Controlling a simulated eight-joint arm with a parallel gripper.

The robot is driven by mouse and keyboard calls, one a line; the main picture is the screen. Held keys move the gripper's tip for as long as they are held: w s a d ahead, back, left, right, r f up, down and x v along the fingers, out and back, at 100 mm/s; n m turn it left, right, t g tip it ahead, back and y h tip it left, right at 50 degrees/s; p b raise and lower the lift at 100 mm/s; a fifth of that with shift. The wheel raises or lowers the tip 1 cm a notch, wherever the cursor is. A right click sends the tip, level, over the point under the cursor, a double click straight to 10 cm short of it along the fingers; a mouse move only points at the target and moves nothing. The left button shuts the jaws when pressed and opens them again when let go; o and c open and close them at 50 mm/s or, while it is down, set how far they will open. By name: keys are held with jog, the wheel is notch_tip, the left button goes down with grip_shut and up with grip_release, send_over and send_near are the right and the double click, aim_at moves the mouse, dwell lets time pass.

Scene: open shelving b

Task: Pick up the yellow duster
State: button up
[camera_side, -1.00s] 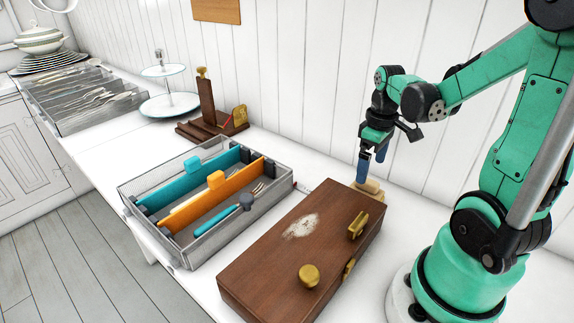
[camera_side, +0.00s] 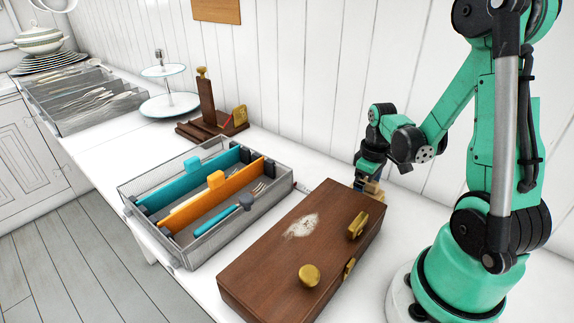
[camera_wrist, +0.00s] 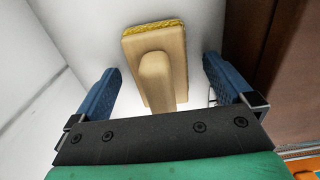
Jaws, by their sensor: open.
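The yellow duster (camera_wrist: 160,62) has a pale wooden back and handle with a yellow pad edge. In the wrist view it lies between and ahead of the two blue fingers of my gripper (camera_wrist: 162,90). The handle stands between the open fingers, with gaps on both sides. In the side view my gripper (camera_side: 362,184) is low behind the wooden box, at the duster (camera_side: 374,188), which is partly hidden there.
A brown wooden box (camera_side: 265,262) with brass fittings and a white powdery patch (camera_side: 301,226) on its lid stands close beside the duster. A mesh tray (camera_side: 198,256) with blue and orange dividers is to the left. A wooden stand (camera_side: 208,105) is behind.

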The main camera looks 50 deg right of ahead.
jog(key=c, duration=1.4)
jog(key=shift+o, duration=0.2)
jog(key=shift+r, duration=0.1)
notch_tip(320, 180, up, 20)
